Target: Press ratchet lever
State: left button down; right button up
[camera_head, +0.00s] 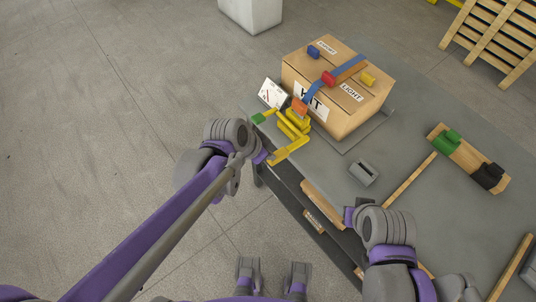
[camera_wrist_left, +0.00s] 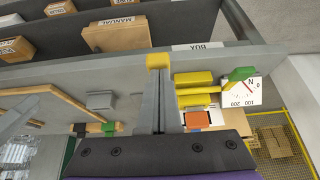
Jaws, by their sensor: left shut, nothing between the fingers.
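The yellow ratchet (camera_head: 292,124) stands at the table's near-left edge beside the carton. Its yellow lever (camera_head: 290,150) reaches out toward my left gripper (camera_head: 266,157). In the left wrist view the left gripper (camera_wrist_left: 157,72) is shut and empty. A yellow end piece (camera_wrist_left: 157,61), which looks like the lever's end, shows right at its fingertips; I cannot tell whether they touch. The ratchet's yellow bars (camera_wrist_left: 195,79) lie to the right of the fingers. A blue strap (camera_head: 336,77) crosses the carton. My right gripper (camera_head: 346,218) is near the table's front edge, its fingers unclear.
The carton (camera_head: 350,115) stands on the grey table (camera_head: 410,135). A grey block (camera_head: 364,172) and a wooden board (camera_head: 468,160) with green and black pieces lie to the right. Shelves are under the table.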

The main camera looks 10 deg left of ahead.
pick_arm(q)
jog(key=s+a+r+p, duration=0.1)
jog(key=s+a+r, duration=0.3)
jog(key=r, duration=0.3)
jog(key=shift+s+a, duration=0.2)
jog(key=shift+s, duration=0.05)
pick_arm(e)
jog(key=shift+w+d+r, duration=0.1)
jog(key=shift+w+r, duration=0.1)
jog(key=shift+r, duration=0.55)
jog(key=shift+c, duration=0.2)
